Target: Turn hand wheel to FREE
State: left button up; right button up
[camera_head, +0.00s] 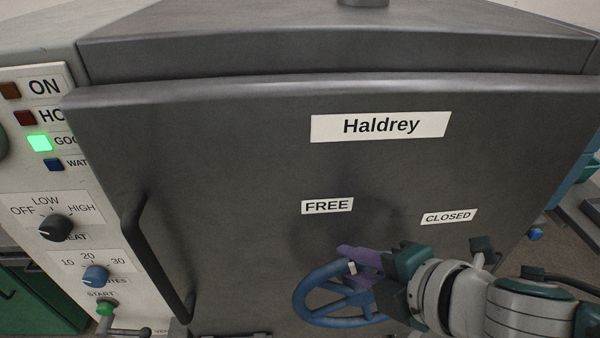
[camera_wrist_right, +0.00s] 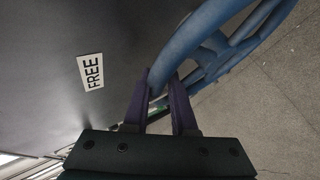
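The blue hand wheel (camera_head: 302,300) is at the bottom of the dark door in the head view, with its spokes partly hidden by my right gripper. The FREE label (camera_head: 327,206) is above the wheel, and the CLOSED label (camera_head: 448,217) is up to its right. A small white mark (camera_head: 352,267) shows at the wheel's top. My right gripper (camera_head: 352,254) has its purple fingers at the upper right rim. In the wrist view the rim (camera_wrist_right: 185,42) runs between the fingers (camera_wrist_right: 163,88), which appear closed against it. The FREE label also shows there (camera_wrist_right: 90,71). My left gripper is out of view.
A control panel with knobs (camera_head: 55,228) and a lit green lamp (camera_head: 40,142) is at far left. Open floor shows at right.

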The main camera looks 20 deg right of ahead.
jog(key=o, duration=0.4)
jog(key=shift+o, duration=0.2)
jog(key=v, duration=1)
jog(key=shift+a, duration=0.1)
